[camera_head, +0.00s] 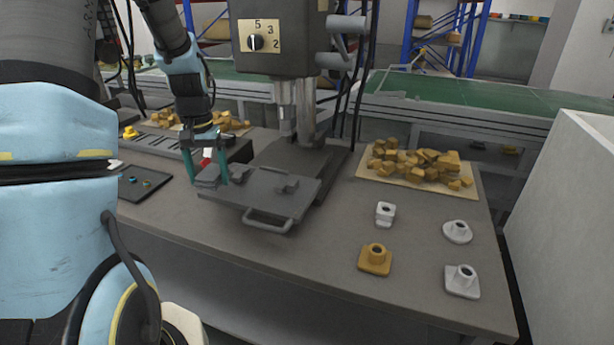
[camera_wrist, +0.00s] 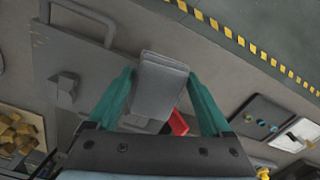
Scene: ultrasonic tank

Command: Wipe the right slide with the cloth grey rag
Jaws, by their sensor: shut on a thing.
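My gripper (camera_head: 206,180) is at the left end of a flat grey plate (camera_head: 262,197) with a loop handle. Its teal fingers are shut on the grey rag (camera_wrist: 160,85), a folded grey pad. The rag also shows between the fingers in the head view (camera_head: 208,175). I take the right block as the right slide. One block (camera_wrist: 64,88) shows left of the rag in the wrist view.
The drill-like machine (camera_head: 277,40) rises behind the plate. A small red thing (camera_wrist: 178,123) lies behind the rag. A dark tray (camera_head: 140,183) is at left. At right are a board of yellow chunks (camera_head: 420,167), a yellow fitting (camera_head: 376,260) and several white fittings. The front bench is clear.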

